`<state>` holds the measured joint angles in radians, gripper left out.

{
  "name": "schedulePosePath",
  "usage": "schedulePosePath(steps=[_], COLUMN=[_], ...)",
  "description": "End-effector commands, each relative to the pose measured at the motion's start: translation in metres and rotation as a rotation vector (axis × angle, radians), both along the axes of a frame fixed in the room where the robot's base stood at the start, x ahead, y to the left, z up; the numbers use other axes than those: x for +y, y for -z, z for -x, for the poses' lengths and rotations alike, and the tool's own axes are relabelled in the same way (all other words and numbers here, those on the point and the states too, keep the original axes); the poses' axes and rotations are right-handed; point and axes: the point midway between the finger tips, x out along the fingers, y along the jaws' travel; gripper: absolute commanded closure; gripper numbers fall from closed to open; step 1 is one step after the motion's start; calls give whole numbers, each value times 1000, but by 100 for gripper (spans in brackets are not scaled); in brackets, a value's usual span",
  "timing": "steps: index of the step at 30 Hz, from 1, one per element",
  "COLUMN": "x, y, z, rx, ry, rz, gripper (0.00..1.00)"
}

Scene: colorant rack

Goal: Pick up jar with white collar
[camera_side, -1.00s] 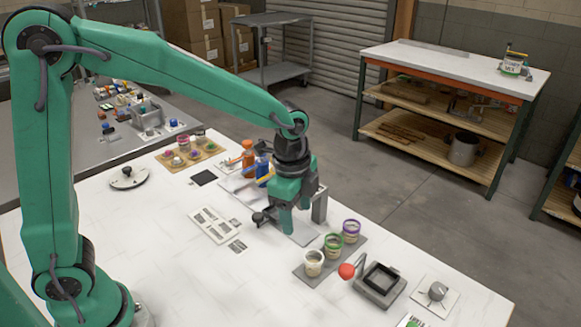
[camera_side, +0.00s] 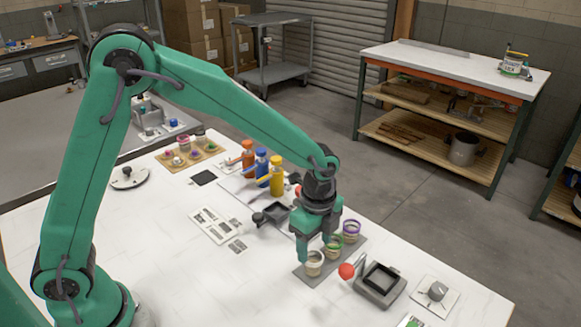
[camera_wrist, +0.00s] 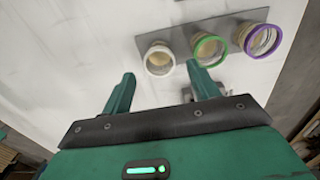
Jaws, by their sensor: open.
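The jar with the white collar (camera_side: 313,264) stands at the near left end of a grey rack strip. It also shows in the wrist view (camera_wrist: 159,60), upright, with pale contents. My gripper (camera_side: 314,248) is over the rack, close to this jar and the green-collared one. In the wrist view my gripper (camera_wrist: 162,84) is open and empty. The white-collared jar lies beyond the fingertips, roughly in line with the gap between them. I cannot tell the exact height of the fingers above it.
The green-collared jar (camera_wrist: 208,47) and purple-collared jar (camera_wrist: 259,40) stand beside it on the grey strip (camera_side: 301,272). A red ball-ended handle (camera_side: 346,271) and dark square tray (camera_side: 381,280) are close at right. Orange, blue and yellow bottles (camera_side: 277,177) stand behind. White tabletop in front is clear.

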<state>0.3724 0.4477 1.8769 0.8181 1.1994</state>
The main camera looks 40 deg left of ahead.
Motion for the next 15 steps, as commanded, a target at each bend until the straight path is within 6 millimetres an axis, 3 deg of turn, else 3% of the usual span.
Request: schedulePosePath(steps=[8, 15], x=[0, 1], y=[5, 28], z=[0, 1], rx=[0, 2], ry=[-1, -1], rz=[0, -1], gripper=[40, 40])
